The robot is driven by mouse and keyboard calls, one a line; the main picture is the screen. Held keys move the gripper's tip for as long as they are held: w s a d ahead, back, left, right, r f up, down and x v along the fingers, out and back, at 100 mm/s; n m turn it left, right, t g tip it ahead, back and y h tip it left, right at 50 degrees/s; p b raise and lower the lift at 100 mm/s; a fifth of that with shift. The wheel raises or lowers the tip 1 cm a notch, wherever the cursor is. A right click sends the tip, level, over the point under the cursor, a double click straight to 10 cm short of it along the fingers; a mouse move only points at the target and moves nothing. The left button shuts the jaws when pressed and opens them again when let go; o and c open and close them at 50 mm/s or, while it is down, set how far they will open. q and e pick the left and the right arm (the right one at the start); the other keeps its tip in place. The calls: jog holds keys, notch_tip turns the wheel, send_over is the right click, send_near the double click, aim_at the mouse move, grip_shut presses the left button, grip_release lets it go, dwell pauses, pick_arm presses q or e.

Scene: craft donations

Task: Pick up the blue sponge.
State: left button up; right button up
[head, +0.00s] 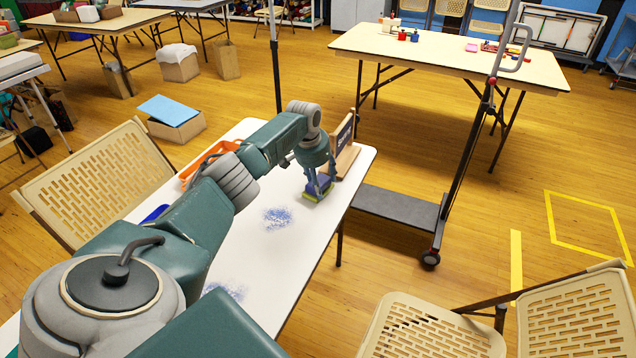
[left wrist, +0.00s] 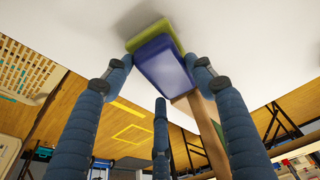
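The blue sponge (head: 323,182) has a blue body and a yellow-green layer along its underside. It is at the far end of the white table (head: 300,238), against the tabletop; whether it touches the top is unclear. My left gripper (head: 319,175) is right over it. In the left wrist view, the sponge (left wrist: 163,62) lies between the fingertips of my left gripper (left wrist: 160,65), one beside each side edge and a third near its lower edge. Whether they press on it cannot be told. My right gripper is not in view.
A wooden stand with a dark panel (head: 344,140) is close beside the sponge. An orange tray (head: 207,160) lies along the table's left edge. Blue smudges (head: 278,217) mark the tabletop. Folding chairs (head: 100,185) and a wheeled cart (head: 400,207) stand around the table.

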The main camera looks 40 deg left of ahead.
pick_arm(q)
notch_tip(320, 180, up, 20)
jog(key=shift+f, duration=0.1)
dwell(0.6)
